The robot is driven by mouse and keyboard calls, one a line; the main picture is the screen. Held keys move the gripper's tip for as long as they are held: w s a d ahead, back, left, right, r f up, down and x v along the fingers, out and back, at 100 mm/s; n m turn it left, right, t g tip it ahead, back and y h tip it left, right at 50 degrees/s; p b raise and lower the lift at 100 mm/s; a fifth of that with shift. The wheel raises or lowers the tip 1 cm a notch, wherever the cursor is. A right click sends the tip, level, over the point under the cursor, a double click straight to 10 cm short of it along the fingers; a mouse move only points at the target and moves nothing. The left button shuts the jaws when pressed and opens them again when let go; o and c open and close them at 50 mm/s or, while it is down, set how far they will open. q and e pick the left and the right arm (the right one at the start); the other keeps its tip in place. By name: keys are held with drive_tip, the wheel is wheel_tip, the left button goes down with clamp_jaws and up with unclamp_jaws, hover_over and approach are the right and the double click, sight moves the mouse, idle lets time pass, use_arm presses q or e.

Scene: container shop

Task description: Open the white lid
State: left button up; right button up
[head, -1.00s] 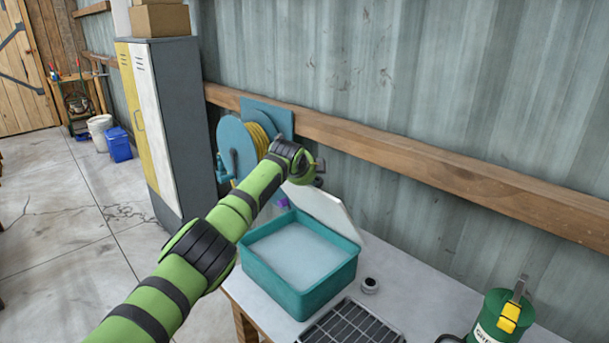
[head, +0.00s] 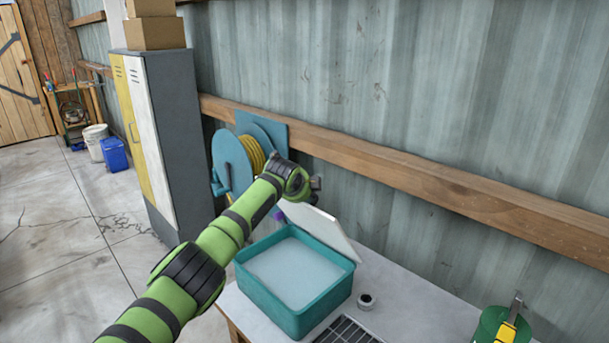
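The white lid (head: 325,228) stands raised along the back edge of a teal box (head: 300,313) on the bench. It is tilted up and the box is open, with a pale inside. My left arm comes in from the lower left, and its wrist is just above and left of the lid. My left gripper (head: 297,200) is mostly hidden behind the wrist, so its fingers and any contact with the lid cannot be made out. A small purple thing (head: 277,215) shows beside the lid's left end. My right gripper is not in view.
A teal hose reel (head: 233,163) with yellow hose hangs on the wall behind my wrist. A grey locker (head: 180,140) stands at left. A dark grid tray (head: 347,331), a small round item (head: 366,301) and a green canister (head: 490,325) are on the bench.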

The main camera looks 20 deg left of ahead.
use_arm(q)
drive_tip(key=shift+w+d+r+p, duration=0.2)
drive_tip(key=shift+d+r+p, duration=0.1)
drive_tip(key=shift+r+p, duration=0.65)
drive_tip(key=shift+w+d+r+p, duration=0.2)
drive_tip(key=shift+r+p, duration=0.45)
drive_tip(key=shift+p, duration=0.6)
drive_tip(key=shift+s+d+r, duration=0.1)
drive_tip(key=shift+s+r, duration=0.1)
drive_tip(key=v, duration=0.2)
drive_tip(key=d+v, duration=0.1)
drive_tip(key=v, duration=0.1)
drive_tip(key=shift+r, duration=0.25)
drive_tip(key=shift+s, duration=0.25)
drive_tip(key=shift+w+a+f, duration=0.1)
drive_tip(key=shift+w+f, duration=0.05)
drive_tip(key=shift+w+a+f, duration=0.3)
drive_tip(key=shift+w+f, duration=0.1)
drive_tip(key=shift+s+d+r, duration=0.1)
drive_tip(key=shift+s+r, duration=0.25)
drive_tip(key=shift+s, duration=0.05)
drive_tip(key=a+v, duration=0.1)
drive_tip(key=v, duration=0.9)
drive_tip(key=shift+s+d+r, duration=0.25)
drive_tip(key=shift+s+d, duration=0.1)
